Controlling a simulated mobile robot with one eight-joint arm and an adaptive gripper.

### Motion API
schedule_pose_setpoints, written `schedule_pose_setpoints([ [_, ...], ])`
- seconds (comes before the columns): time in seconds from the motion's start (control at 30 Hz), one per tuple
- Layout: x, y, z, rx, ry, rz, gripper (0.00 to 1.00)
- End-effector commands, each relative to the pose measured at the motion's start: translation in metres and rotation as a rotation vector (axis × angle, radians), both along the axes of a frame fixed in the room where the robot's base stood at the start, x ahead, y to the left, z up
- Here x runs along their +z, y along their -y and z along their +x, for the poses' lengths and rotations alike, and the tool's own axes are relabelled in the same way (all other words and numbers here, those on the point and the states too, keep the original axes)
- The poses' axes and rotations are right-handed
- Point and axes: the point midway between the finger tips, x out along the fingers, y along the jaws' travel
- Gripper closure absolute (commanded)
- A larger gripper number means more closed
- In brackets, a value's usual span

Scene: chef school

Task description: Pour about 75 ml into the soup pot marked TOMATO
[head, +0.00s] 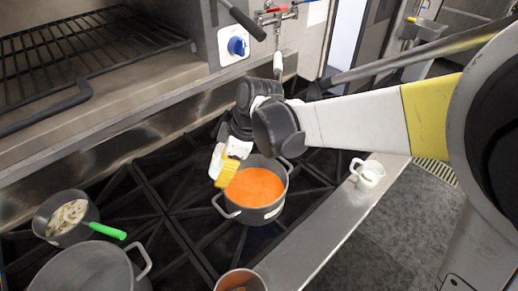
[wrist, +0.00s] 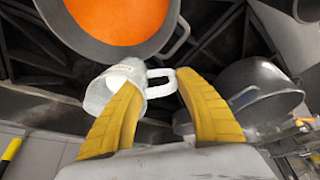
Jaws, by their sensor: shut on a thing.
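A grey two-handled pot of orange soup (head: 256,188) stands on the stove, with a pale label on its front too small to read. It shows at the top of the wrist view (wrist: 122,18). My gripper (head: 228,172) is at the pot's left back rim in the head view. Its yellow fingers are shut on the handle of a small white jug (wrist: 104,84), which is tilted. The jug (head: 215,160) is partly hidden by the gripper in the head view. Its contents and any stream from it cannot be seen.
A second white jug (head: 369,175) stands on the steel ledge at right. A pan with a green handle (head: 72,217), a large grey pot (head: 88,268) and a copper-coloured pot (head: 240,281) stand to the left and front. An oven rack is at upper left.

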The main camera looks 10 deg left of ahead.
Motion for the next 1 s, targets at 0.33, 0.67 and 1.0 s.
schedule_pose_setpoints([
  [0.33, -0.004, 0.024, 0.003, -0.007, -0.012, 0.226, 1.00],
  [0.67, -0.015, 0.033, 0.003, -0.005, -0.023, 0.436, 1.00],
  [1.0, -0.006, 0.034, 0.003, -0.004, -0.030, 0.565, 1.00],
])
